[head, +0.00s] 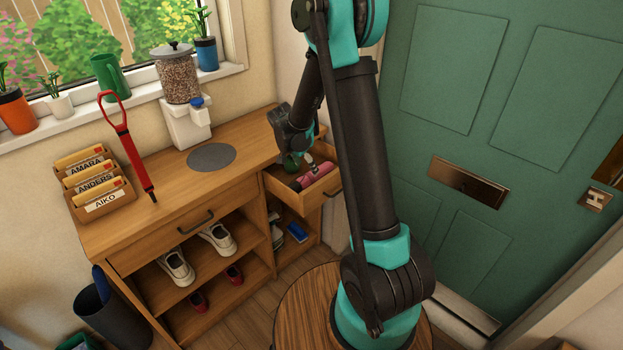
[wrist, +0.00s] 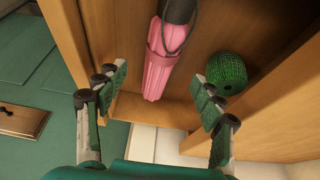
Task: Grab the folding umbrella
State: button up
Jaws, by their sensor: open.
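The folding umbrella is pink with a dark handle end and a dark strap; it lies in the open drawer. It shows in the head view (head: 315,178) and in the wrist view (wrist: 161,70). My gripper (head: 301,163) is over the drawer in the head view. In the wrist view my gripper (wrist: 160,82) is open, with one finger on each side of the umbrella's lower end. The fingers hold nothing; I cannot tell how far above the umbrella they are.
The drawer's wooden walls (wrist: 78,40) are close to both fingers.

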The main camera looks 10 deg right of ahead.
aim_at(310, 174)
jog(key=shift+x, duration=3.65)
jog(key=shift+a, duration=0.2)
jog(key=c, duration=1.5)
jog(key=shift+c, duration=0.2)
